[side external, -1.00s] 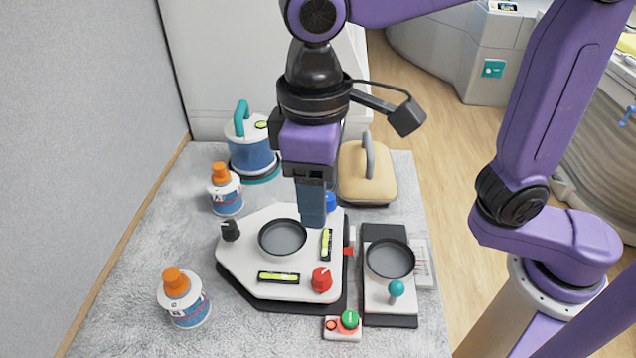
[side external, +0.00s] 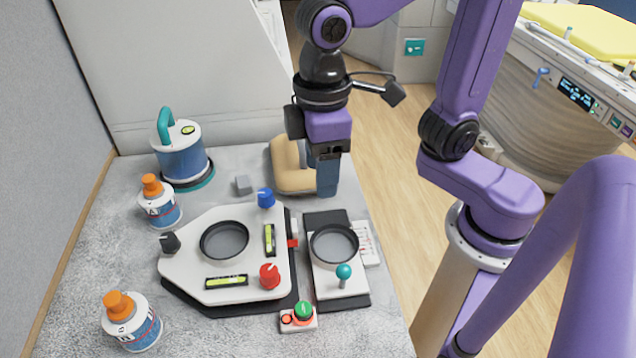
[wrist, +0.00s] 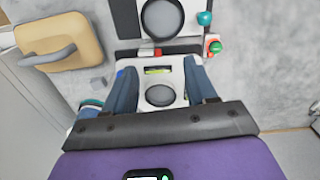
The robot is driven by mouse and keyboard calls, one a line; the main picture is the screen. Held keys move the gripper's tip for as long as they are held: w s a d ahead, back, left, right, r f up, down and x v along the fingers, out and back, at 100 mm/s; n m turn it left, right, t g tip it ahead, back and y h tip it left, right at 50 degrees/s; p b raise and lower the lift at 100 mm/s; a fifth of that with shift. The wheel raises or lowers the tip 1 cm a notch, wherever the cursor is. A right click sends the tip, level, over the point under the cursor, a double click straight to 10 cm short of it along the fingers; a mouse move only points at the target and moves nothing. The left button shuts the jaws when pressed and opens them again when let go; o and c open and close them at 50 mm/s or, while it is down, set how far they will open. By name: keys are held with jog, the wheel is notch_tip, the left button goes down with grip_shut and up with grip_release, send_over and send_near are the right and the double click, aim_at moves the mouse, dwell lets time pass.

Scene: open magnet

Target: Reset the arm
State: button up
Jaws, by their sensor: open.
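My gripper (side external: 327,180) hangs above the back right part of the grey table, fingers pointing down, in front of the tan pad (side external: 283,178) in the side view. Its fingers overlap from the side, but the wrist view shows them apart with nothing between them (wrist: 162,88). Beyond them in that view lies the white panel device (wrist: 175,75) with a round dark dish. In the side view this device (side external: 190,270) has red, blue and black knobs and two green levels. My gripper appears clear of everything, though its exact height is hard to tell.
A smaller white unit (side external: 340,283) with a dish and teal knob stands right of the panel. A button box (side external: 287,322) is in front. A blue canister (side external: 182,158) and two orange-capped bottles (side external: 162,212) (side external: 143,333) stand left. A small grey block (side external: 243,185) lies behind.

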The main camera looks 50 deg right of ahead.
jog(key=s+d+f+n, duration=0.1)
jog(key=s+d+f, duration=0.1)
jog(key=s+d, duration=0.2)
jog(key=s+d+f+n, duration=0.1)
jog(key=s+d+f, duration=0.2)
jog(key=d, duration=0.5)
jog(key=shift+s+d, duration=0.25)
jog(key=shift+s, duration=0.35)
